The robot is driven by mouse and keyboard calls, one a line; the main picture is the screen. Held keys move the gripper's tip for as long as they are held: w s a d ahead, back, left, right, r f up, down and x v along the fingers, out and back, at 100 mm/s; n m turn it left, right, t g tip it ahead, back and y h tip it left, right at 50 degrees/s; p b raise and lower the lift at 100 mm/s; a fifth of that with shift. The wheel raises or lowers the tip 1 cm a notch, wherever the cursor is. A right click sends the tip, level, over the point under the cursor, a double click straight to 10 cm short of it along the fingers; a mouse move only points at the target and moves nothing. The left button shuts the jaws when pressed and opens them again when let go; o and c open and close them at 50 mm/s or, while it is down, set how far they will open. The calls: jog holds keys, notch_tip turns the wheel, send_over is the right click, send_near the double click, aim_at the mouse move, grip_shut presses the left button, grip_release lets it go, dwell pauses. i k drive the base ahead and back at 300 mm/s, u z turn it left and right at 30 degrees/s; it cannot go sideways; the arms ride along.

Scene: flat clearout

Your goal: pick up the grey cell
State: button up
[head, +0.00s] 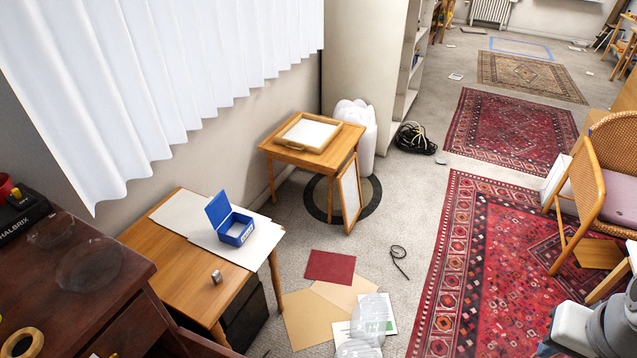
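A small grey cylinder, which looks like the grey cell (217,277), stands on the bare front part of a low wooden table (175,267) at the left. It is apart from the white sheets and the open blue box (237,229) behind it. Nothing covers it. Part of my arm shows at the lower right corner, far from the cell and over the red rug. My gripper is not in view.
A dark desk (60,300) with a wooden ring (22,343) stands at the near left. Papers (305,318) and clear plastic pieces lie on the floor right of the table. A wicker chair (600,190) stands at right. Carpet between papers and rug (460,270) is mostly clear.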

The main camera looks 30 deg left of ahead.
aim_at(216, 277)
jog(key=z, duration=0.05)
jog(key=i, duration=2.25)
jog(key=u, duration=0.5)
jog(key=k, duration=0.1)
jog(key=u, duration=3.4)
jog(key=i, duration=1)
